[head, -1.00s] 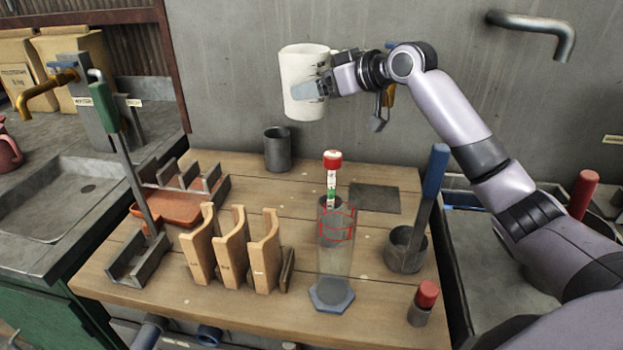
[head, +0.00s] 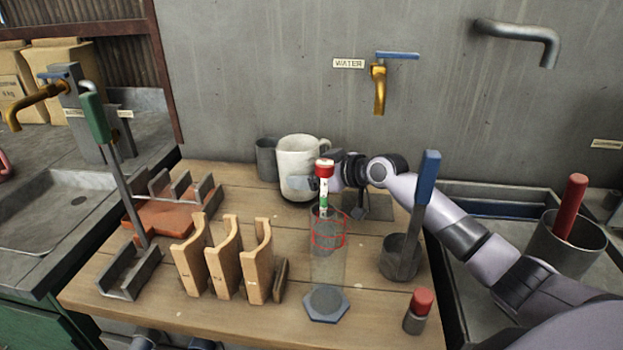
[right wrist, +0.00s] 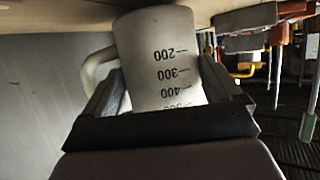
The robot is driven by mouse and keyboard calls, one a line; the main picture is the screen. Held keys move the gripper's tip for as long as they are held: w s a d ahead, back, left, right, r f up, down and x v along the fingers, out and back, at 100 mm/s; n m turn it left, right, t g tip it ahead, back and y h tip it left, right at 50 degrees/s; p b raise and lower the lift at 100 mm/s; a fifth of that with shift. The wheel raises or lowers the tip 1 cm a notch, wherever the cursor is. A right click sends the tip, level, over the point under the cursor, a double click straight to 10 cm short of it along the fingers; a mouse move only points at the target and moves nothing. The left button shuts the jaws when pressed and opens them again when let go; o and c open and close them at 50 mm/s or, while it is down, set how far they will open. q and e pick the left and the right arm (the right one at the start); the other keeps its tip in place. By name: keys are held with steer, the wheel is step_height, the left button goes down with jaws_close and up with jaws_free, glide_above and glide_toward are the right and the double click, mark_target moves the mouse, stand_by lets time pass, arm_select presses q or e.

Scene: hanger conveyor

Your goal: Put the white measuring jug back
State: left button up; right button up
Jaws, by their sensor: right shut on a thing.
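The white measuring jug (head: 296,160) is at the back of the wooden table in the head view, upright, its handle at the upper right. My right gripper (head: 318,184) is shut on it from the right. In the right wrist view the jug (right wrist: 160,60) sits between the two fingers (right wrist: 163,95), with its scale marks showing and its handle at the left. The jug is at or just above the table top; I cannot tell if it touches. A dark flat pad (head: 372,207) lies just right of it, partly behind my arm. My left gripper is not in view.
A grey cup (head: 266,160) stands close left of the jug. A clear cylinder (head: 328,265) with a red-capped float (head: 325,170) stands in front. Wooden racks (head: 224,260), a grey pot (head: 399,262) and a red-topped weight (head: 419,305) are nearby. A brass water tap (head: 379,85) is on the wall.

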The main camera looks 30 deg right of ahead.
steer(key=shift+f, duration=0.75)
steer(key=shift+f, duration=0.15)
steer(key=o, duration=1.2)
steer(key=shift+r, duration=0.25)
steer(key=shift+s+d, duration=0.15)
steer(key=shift+s, duration=0.15)
steer(key=shift+v, duration=3.4)
steer(key=shift+d, duration=0.1)
